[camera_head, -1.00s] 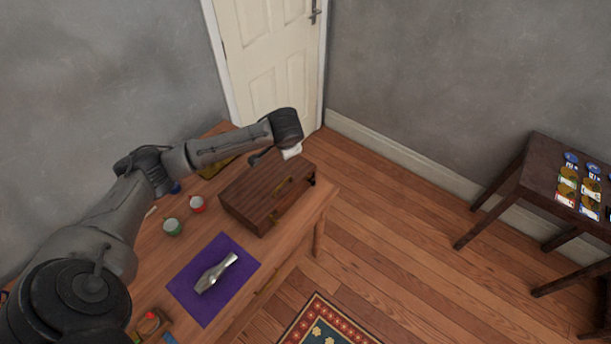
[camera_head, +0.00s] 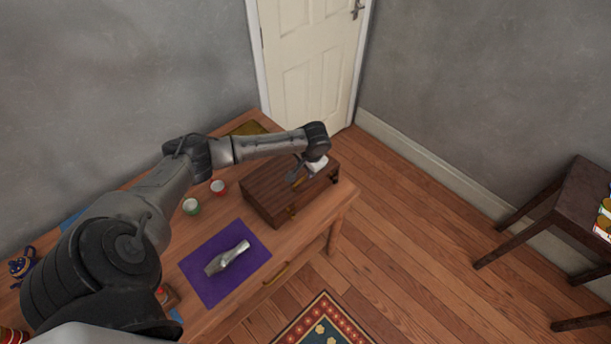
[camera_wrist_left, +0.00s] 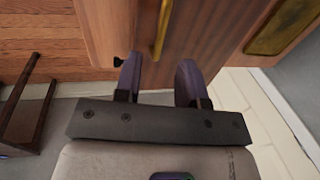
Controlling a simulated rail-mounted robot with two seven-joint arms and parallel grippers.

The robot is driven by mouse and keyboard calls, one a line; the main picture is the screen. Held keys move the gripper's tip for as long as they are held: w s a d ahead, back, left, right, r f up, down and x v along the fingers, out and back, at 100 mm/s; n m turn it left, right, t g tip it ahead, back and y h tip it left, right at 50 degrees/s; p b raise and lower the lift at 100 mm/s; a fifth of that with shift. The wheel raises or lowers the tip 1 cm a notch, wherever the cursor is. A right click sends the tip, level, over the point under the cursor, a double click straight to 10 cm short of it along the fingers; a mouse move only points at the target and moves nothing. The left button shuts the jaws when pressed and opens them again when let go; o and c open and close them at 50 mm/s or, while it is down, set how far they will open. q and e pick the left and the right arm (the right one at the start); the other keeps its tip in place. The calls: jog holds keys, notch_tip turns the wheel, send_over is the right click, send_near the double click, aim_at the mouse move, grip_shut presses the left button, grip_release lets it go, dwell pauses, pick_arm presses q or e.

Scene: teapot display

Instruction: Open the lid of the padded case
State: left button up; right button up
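The padded case is a brown wooden box (camera_head: 265,190) with brass fittings, standing shut near the table's right edge in the head view. My left gripper (camera_head: 295,179) is over the case's front right part. In the left wrist view its two dark fingers (camera_wrist_left: 158,78) are apart with nothing held between them. A brass handle (camera_wrist_left: 162,25) on a brown wooden face shows just beyond the gap between them. Whether a finger touches the case cannot be told. My wrist hides part of the case's far right end. My right gripper is not in view.
A dark side table (camera_head: 570,205) stands at the right. Open floor lies between.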

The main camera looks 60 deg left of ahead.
aim_at(305, 177)
pick_arm(q)
jog(key=shift+s+a+f+b, duration=0.15)
jog(key=shift+a+f, duration=0.1)
jog(key=shift+f, duration=1)
jog(key=shift+w+a+f+b, duration=0.15)
jog(key=shift+a+f, duration=0.1)
jog(key=shift+f, duration=1)
jog(key=shift+s, duration=0.1)
grip_shut()
